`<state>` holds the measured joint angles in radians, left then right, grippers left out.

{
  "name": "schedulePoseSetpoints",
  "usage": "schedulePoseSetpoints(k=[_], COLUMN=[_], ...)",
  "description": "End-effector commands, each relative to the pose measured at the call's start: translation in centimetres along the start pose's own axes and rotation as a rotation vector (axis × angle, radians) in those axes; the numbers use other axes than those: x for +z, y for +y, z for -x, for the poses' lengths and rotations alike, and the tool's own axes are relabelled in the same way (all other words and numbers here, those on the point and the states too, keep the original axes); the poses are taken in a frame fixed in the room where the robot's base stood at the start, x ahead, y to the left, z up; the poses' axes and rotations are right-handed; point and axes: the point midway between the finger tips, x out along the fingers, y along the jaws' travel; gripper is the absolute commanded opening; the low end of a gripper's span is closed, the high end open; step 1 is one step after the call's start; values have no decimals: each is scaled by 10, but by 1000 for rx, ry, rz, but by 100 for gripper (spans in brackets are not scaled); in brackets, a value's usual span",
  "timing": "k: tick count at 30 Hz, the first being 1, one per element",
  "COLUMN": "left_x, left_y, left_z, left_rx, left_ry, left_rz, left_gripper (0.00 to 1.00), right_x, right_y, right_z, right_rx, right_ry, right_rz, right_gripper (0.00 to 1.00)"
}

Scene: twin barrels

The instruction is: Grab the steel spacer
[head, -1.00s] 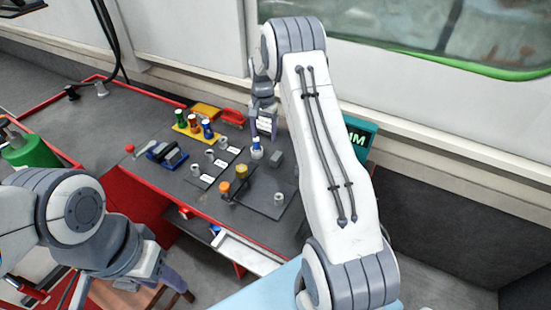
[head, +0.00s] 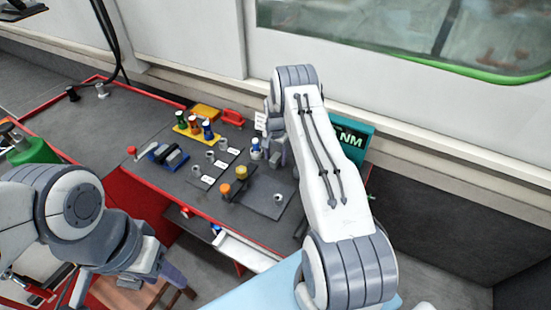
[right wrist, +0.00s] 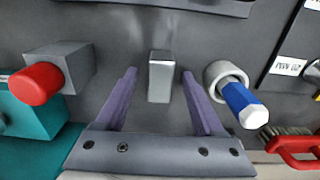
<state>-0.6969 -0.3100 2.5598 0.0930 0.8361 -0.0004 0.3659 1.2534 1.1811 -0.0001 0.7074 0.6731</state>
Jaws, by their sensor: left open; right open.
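A plain grey metal block, which I take as the steel spacer (right wrist: 161,77), stands in the middle of the right wrist view. My right gripper (right wrist: 158,88) is open, its two purple fingers on either side of the block, with gaps showing on both sides. In the head view my right gripper (head: 279,150) is low over the bench, and my arm hides the block. My left gripper (head: 178,278) hangs at the lower left, away from the bench top; its fingers are only partly clear.
A blue and white piece in a grey ring (right wrist: 240,103) is close right of my right fingers. A grey block with a red knob (right wrist: 38,84) is to the left, by the teal display box (right wrist: 25,115). A red-handled brush (right wrist: 290,145) lies lower right.

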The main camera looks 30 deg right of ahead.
Motion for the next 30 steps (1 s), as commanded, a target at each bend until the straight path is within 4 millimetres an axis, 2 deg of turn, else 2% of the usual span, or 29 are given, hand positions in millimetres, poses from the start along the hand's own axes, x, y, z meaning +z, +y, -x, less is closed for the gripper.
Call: schedulePoseSetpoints(k=[8, 9, 14, 15, 30], left_x=[0, 0, 0, 0, 0], left_y=[0, 0, 0, 0, 0], left_z=[1, 1, 1, 1, 1], left_rx=[0, 0, 0, 0, 0], left_ry=[0, 0, 0, 0, 0], left_rz=[0, 0, 0, 0, 0], left_gripper=[50, 50, 50, 50, 50], right_x=[0, 0, 0, 0, 0], right_y=[0, 0, 0, 0, 0], right_z=[-6, -6, -6, -6, -6], right_rx=[-1, -1, 0, 0, -1], right_ry=[1, 1, 1, 0, 0], right_rz=[0, 0, 0, 0, 0], right_gripper=[70, 66, 5, 0, 0])
